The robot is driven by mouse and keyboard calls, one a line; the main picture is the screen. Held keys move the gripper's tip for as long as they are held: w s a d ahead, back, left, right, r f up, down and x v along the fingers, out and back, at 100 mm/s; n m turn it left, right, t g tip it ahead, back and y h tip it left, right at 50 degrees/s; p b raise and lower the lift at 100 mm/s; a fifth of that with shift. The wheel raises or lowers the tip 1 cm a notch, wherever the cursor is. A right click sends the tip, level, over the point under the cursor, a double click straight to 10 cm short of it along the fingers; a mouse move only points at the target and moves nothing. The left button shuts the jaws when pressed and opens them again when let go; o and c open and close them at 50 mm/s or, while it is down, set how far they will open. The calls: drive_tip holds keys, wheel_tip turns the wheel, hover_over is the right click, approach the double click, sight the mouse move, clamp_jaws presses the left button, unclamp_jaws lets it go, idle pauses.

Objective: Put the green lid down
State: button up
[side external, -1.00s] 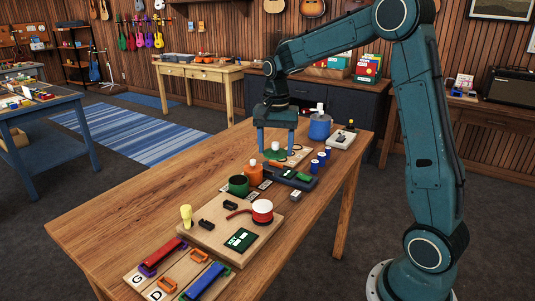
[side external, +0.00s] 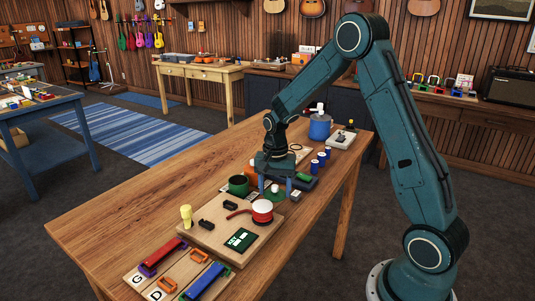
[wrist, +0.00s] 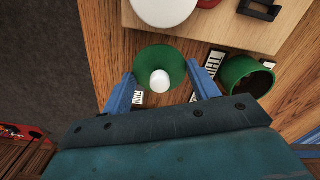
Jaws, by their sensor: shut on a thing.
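The green lid (side external: 274,196), a round disc with a white knob, is between the blue fingers of my gripper (side external: 275,188). The wrist view shows the lid (wrist: 153,57) level, with one finger of my gripper (wrist: 164,88) on each side. My gripper is shut on it. The green pot (side external: 238,185) stands open to the left of the lid in the side view. It also shows in the wrist view (wrist: 238,70), to the right of the lid and apart from it. I cannot tell the lid's exact height over the table.
The wooden board (side external: 190,237) carries a red pan with a white top (side external: 262,207) close to the lid. Printed cards (wrist: 215,62) lie between lid and pot. The table's left side (side external: 160,205) is clear.

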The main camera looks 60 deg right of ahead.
sight(275, 191)
drive_tip(key=shift+f, duration=0.1)
drive_tip(key=shift+f, duration=2.05)
drive_tip(key=shift+f, duration=0.1)
drive_tip(key=o, duration=0.9)
drive_tip(key=shift+o, duration=0.2)
wheel_tip(275, 191, up, 12)
drive_tip(key=shift+f, duration=0.1)
drive_tip(key=shift+r, duration=0.25)
